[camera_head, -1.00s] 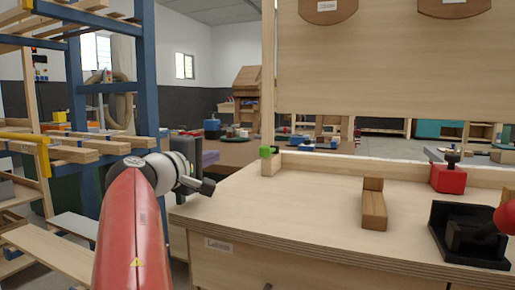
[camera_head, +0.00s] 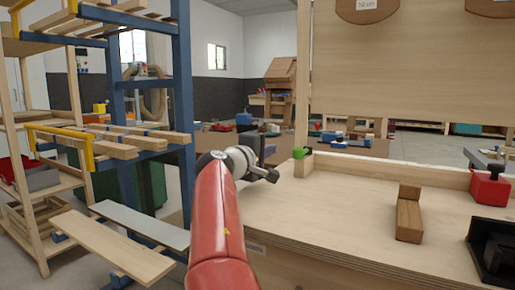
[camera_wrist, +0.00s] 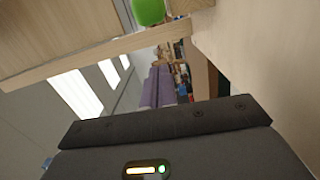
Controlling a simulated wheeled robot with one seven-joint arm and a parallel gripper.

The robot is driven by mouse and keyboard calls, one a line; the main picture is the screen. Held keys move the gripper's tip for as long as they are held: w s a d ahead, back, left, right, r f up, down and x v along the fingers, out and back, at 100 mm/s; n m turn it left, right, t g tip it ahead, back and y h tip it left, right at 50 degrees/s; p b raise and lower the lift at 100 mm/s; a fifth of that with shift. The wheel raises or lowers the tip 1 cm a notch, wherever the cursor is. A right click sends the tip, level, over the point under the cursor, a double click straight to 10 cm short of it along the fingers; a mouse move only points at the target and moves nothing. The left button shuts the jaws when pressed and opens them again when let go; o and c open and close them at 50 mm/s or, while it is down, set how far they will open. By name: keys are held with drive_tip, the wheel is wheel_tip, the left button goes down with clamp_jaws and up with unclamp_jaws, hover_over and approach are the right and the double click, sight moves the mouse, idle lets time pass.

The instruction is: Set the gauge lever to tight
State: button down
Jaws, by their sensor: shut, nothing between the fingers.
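My gripper (camera_head: 272,176) is shut and empty, held above the left end of the wooden bench top (camera_head: 350,200). In the wrist view its dark body (camera_wrist: 165,125) fills the bottom. A black fixture (camera_head: 492,250) is cut off at the right edge of the head view; no lever with a marked tight setting can be made out on it. A red block with a black knob (camera_head: 489,188) stands behind it. A small green piece (camera_head: 300,152) sits at the bench's back left corner, near my gripper; a green rounded piece (camera_wrist: 148,12) tops the wrist view.
A wooden stop block (camera_head: 408,220) stands on the bench, with clear bench top to its left. A tall wooden panel (camera_head: 410,75) rises behind. A blue rack with boards (camera_head: 185,100) stands left, and a plank (camera_head: 110,245) juts out low there.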

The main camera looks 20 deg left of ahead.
drive_tip(key=d+b, duration=0.1)
drive_tip(key=d, duration=0.1)
drive_tip(key=shift+d+f, duration=0.15)
drive_tip(key=shift+d, duration=0.8)
drive_tip(key=shift+d+b, duration=0.1)
drive_tip(key=shift+b, duration=0.3)
